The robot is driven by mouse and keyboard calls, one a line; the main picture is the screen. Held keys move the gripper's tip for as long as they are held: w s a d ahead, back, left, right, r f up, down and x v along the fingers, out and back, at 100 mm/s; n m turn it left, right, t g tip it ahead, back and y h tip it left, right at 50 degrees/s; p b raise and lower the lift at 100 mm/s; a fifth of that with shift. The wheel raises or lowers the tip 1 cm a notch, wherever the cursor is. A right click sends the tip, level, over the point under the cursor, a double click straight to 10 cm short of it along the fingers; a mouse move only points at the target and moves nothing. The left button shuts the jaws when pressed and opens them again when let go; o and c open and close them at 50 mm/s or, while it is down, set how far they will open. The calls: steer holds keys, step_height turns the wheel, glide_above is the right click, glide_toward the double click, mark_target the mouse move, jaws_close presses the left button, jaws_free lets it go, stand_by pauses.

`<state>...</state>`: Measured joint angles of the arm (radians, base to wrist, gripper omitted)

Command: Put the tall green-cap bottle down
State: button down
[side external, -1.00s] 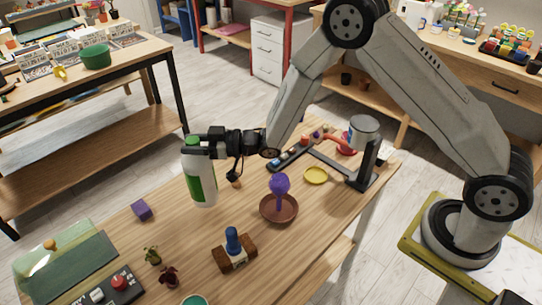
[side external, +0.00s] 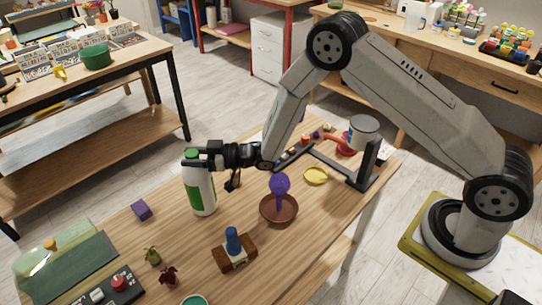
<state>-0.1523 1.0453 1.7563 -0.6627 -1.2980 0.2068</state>
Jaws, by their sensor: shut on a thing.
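A purple block (side external: 141,210) lies left of the bottle. A brown bowl (side external: 278,209) with a purple item stands to the right. A blue-topped stamp-like item (side external: 233,248) is nearer the front. A yellow dish (side external: 316,176) lies further right. Bare wood surrounds the bottle's base.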

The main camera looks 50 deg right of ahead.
stand_by(0.3)
steer(key=shift+c, duration=1.2)
jaws_free()
steer(key=shift+f, duration=0.15)
steer(key=shift+s+d, duration=0.1)
steer(key=shift+d, duration=0.05)
steer(key=v, duration=0.7)
steer(key=shift+s+d, duration=0.1)
